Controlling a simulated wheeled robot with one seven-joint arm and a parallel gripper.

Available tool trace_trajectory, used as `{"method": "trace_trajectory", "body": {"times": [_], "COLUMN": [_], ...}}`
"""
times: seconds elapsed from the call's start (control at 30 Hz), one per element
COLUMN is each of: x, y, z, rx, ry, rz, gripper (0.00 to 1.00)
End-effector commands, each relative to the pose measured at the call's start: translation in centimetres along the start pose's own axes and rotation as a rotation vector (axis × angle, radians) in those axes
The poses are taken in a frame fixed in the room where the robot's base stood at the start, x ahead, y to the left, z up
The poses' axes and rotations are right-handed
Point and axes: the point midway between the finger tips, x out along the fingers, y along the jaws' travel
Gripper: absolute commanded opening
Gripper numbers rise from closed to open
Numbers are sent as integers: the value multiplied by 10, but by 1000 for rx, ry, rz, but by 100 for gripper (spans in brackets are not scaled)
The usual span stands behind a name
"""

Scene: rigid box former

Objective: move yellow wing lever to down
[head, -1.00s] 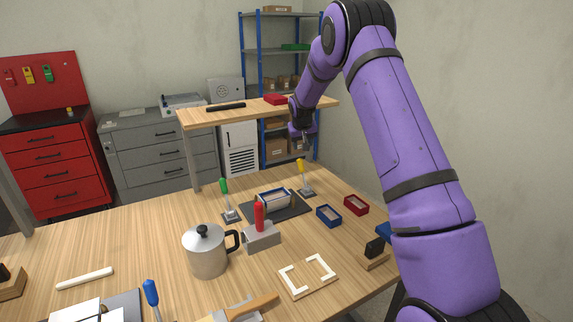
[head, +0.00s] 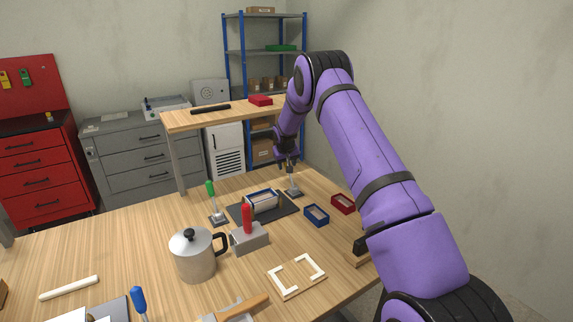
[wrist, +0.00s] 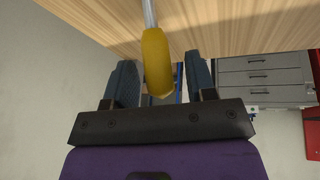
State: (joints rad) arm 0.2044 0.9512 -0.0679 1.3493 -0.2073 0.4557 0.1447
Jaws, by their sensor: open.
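The yellow wing lever (wrist: 157,62) fills the middle of the wrist view, its metal rod running up to the wooden table top. My gripper (wrist: 160,70) is open, with one dark finger on each side of the yellow handle; I cannot tell whether either touches it. In the head view, my gripper (head: 287,161) is over the lever's top and hides most of the yellow handle. The lever's rod and grey base (head: 294,193) show below it, the rod standing nearly upright.
A dark mat with a blue-and-white box piece (head: 261,200) lies left of the lever. A green-handled lever (head: 211,190) stands farther left. Blue (head: 316,215) and red (head: 343,204) trays lie in front to the right. A raised wooden shelf (head: 210,117) is behind.

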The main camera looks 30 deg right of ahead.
Motion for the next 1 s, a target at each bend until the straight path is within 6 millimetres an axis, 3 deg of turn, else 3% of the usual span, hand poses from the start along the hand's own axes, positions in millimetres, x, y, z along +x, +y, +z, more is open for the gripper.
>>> {"method": "trace_trajectory", "body": {"times": [0.3,0.53,1.0], "x": [2,2,-5], "y": [0,0,4], "z": [0,0,6], "rx": [0,0,19], "ry": [0,0,74], "rz": [0,0,-14], "gripper": [51,0,0]}}
